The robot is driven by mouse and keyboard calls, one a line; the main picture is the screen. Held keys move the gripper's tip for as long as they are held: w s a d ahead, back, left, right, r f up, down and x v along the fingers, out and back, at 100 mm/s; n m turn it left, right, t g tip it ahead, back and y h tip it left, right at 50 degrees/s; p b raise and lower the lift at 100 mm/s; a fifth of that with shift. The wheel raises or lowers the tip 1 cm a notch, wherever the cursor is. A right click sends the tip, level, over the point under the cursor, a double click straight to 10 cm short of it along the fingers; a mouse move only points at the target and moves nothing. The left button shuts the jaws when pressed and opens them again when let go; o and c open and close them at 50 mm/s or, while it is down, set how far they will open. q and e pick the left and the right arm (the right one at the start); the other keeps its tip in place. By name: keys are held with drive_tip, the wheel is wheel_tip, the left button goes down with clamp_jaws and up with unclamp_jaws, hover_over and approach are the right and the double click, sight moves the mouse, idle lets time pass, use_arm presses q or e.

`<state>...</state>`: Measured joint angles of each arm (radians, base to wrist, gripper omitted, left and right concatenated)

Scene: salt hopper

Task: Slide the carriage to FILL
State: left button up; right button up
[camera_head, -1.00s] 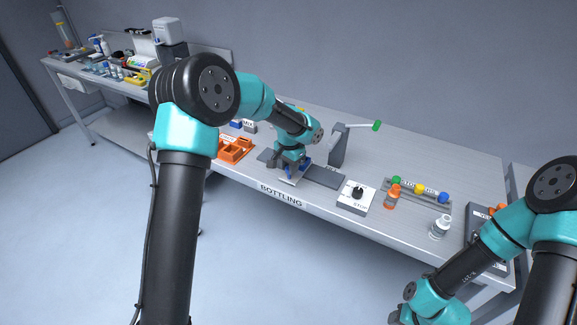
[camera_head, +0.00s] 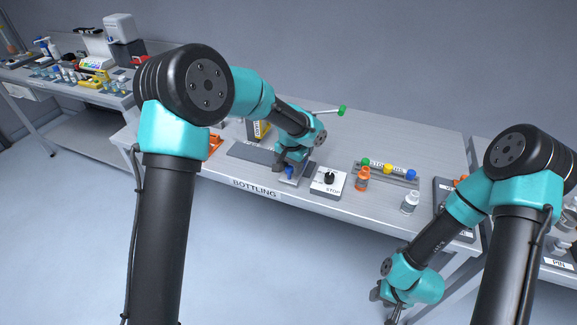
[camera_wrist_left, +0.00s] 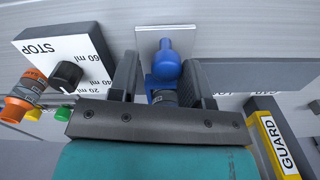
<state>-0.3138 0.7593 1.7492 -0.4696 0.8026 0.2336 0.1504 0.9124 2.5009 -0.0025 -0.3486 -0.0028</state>
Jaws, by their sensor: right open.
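The carriage is a pale plate (camera_wrist_left: 182,38) with a blue handle (camera_wrist_left: 166,70). In the head view the plate (camera_head: 291,179) is at the right end of the dark rail (camera_head: 252,152), beside the STOP dial box. Lettering along the rail in the wrist view is upside down and mostly hidden; I cannot read FILL. My right gripper (camera_head: 388,300) is open, low in front of the bench.
The STOP dial box (camera_head: 328,182) stands close right of the carriage. An orange bottle (camera_head: 362,179), a white bottle (camera_head: 409,202) and a rack of coloured caps (camera_head: 386,171) are further right. A green-tipped lever (camera_head: 341,111) stands behind. A yellow GUARD piece (camera_wrist_left: 272,147) is near the rail.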

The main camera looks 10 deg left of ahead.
use_arm(q)
drive_tip(key=shift+o, duration=1.4)
wheel_tip(320, 180, up, 17)
drive_tip(key=shift+r, duration=0.2)
